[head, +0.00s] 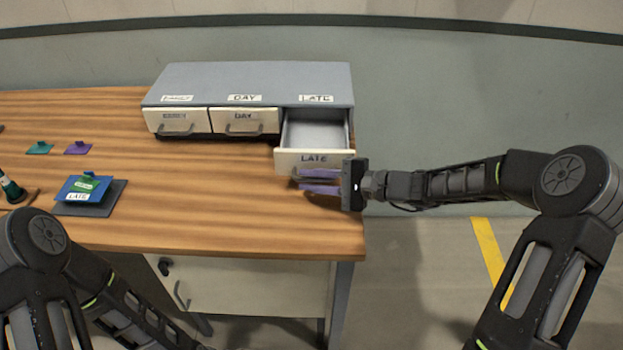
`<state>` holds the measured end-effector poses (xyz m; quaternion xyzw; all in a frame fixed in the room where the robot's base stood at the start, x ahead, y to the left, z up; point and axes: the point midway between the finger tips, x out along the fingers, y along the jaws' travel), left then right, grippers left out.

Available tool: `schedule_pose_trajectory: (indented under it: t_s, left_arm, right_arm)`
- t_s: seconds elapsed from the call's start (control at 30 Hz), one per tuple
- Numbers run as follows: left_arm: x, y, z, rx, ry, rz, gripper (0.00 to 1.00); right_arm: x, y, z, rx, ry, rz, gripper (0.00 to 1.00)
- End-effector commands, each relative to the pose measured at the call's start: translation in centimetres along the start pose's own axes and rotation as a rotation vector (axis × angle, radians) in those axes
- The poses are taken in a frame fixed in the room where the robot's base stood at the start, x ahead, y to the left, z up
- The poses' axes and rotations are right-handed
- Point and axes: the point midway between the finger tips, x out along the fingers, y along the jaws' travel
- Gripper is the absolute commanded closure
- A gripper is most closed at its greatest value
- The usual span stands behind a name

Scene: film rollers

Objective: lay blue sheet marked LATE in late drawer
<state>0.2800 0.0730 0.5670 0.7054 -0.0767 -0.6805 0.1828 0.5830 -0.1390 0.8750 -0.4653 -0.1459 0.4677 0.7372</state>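The blue sheet marked LATE (67,186) lies on a dark grey pad (103,208) at the left of the table, with a small green labelled piece (83,183) on top of it. The late drawer (293,156), at the right of the grey cabinet, is pulled open, and its visible inside looks empty. My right gripper (312,182) is in front of that drawer, at its handle, fingers pointing left. The handle is mostly hidden by the fingers, so I cannot tell whether they close on it. My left arm shows at the lower left; its gripper is out of view.
The grey cabinet (250,78) has two other drawers, both shut; the middle one (243,122) reads DAY. Small teal (39,148) and purple (78,148) pieces lie at the left. A dark green-topped object (11,188) stands at the left edge. The middle of the wooden table (205,205) is clear.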

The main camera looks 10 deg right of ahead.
Motion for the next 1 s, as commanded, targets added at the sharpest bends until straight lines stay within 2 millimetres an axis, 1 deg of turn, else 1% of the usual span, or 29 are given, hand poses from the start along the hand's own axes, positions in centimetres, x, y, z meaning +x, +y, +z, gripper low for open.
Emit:
schedule_pose_trajectory:
  t_s: [0.17,0.27,0.37,0.7,0.83,1.0]
  left_arm:
    - [0.0,0.0,0.0,0.0,0.0,0.0,0.8]
    - [0.1,0.0,0.0,0.0,0.0,0.0,0.8]
    - [0.2,-0.1,0.0,0.0,0.0,0.0,0.8]
    - [0.6,-0.2,0.0,0.0,0.0,0.0,0.8]
    - [0.7,-0.3,0.0,0.0,0.0,0.0,0.8]
    - [0.7,-0.3,0.0,0.0,0.0,0.0,0.8]
  right_arm:
    - [0.0,-0.1,0.0,0.0,-0.001,-0.002,0.8]
    - [-0.4,-0.1,0.0,0.0,0.0,-0.002,0.8]
    - [-1.4,-0.1,-0.1,0.0,0.003,-0.003,0.8]
    - [-6.7,0.0,-0.2,-0.001,0.004,-0.002,0.8]
    - [-7.7,0.0,0.0,0.0,0.0,0.0,0.8]
    - [-7.8,0.0,0.0,0.001,-0.001,0.0,0.8]
